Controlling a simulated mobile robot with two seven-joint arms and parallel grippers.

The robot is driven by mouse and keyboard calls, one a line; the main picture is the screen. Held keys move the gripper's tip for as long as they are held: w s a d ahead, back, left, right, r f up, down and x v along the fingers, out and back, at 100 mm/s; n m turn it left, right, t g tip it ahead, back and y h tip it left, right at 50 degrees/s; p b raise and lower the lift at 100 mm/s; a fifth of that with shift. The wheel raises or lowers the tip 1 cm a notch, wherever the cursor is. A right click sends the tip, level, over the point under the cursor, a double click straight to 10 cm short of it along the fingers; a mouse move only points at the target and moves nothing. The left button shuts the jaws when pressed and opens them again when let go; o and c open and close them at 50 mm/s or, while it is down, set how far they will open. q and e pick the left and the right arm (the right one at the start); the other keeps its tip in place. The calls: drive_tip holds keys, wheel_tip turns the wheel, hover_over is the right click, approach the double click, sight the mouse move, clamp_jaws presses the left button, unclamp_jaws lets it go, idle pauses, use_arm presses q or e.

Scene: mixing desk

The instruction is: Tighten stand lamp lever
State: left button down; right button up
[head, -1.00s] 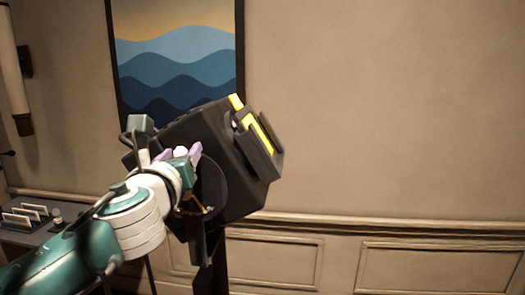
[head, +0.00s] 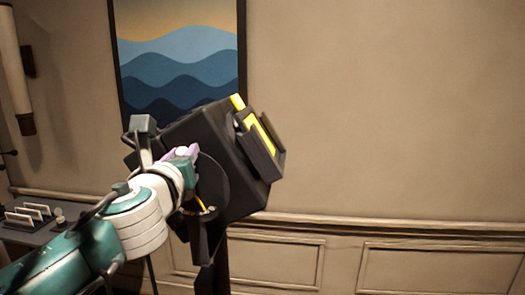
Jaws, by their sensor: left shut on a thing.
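The stand lamp (head: 210,135) is a black, boxy head with yellow strips at its front, tilted on a dark stand. A round black side plate (head: 213,185) and a bracket join it to the stand. My left gripper (head: 184,153) is at the near side of the lamp head, beside the round plate. Its purple fingertips are closed together on the lamp lever, which is mostly hidden by the fingers and wrist. My right gripper is not in view.
A desk panel (head: 35,232) with several upright pale cards stands at the lower left. A framed wave picture (head: 180,45) hangs on the wall behind the lamp. A tube-shaped wall light (head: 12,70) is at the far left. The space right of the lamp is free.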

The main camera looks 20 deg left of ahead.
use_arm(q)
drive_tip(key=shift+a, duration=0.1)
idle(0.7)
drive_tip(key=shift+s+a+n+p, duration=0.15)
drive_tip(key=shift+a+n+p, duration=0.2)
drive_tip(key=shift+n, duration=0.35)
drive_tip(key=s+a+f+n+g+h, duration=0.1)
drive_tip(key=a+f+n+h, duration=0.2)
drive_tip(key=n, duration=0.9)
drive_tip(key=shift+s+a+f+n+h+b, duration=0.2)
drive_tip(key=shift+a+f+n+h+b, duration=0.15)
drive_tip(key=shift+a+f, duration=1.3)
drive_tip(key=c, duration=0.6)
unclamp_jaws()
drive_tip(key=shift+s, duration=0.15)
